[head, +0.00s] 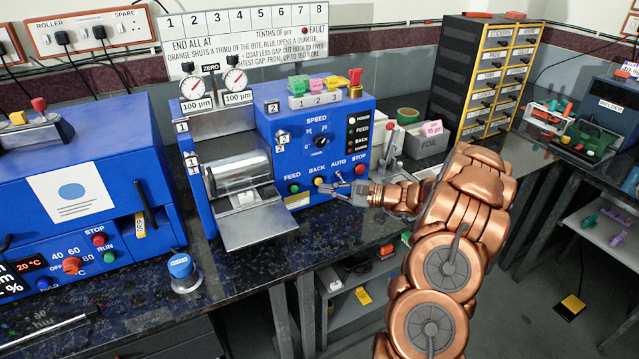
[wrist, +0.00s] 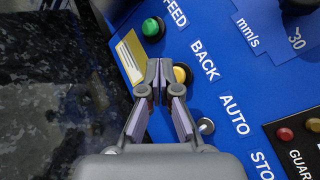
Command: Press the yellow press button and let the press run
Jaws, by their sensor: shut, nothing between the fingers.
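The press is the blue machine (head: 262,122) with a steel roller (head: 240,172) and a front tray (head: 255,228). Its panel has a yellow button (head: 318,181) by the label BACK, between the green FEED button (head: 294,188) and the AUTO switch. My gripper (head: 332,189) is shut and empty, low in front of the panel. In the wrist view my fingertips (wrist: 159,66) lie just left of the yellow button (wrist: 182,74) and hide its left edge. Whether they touch it cannot be told. The green button (wrist: 151,27) is above them.
A red STOP button (head: 360,169) is right of AUTO. A blue-topped jar (head: 181,270) stands left of the tray. A grey FOIL box (head: 428,142) stands beyond my arm.

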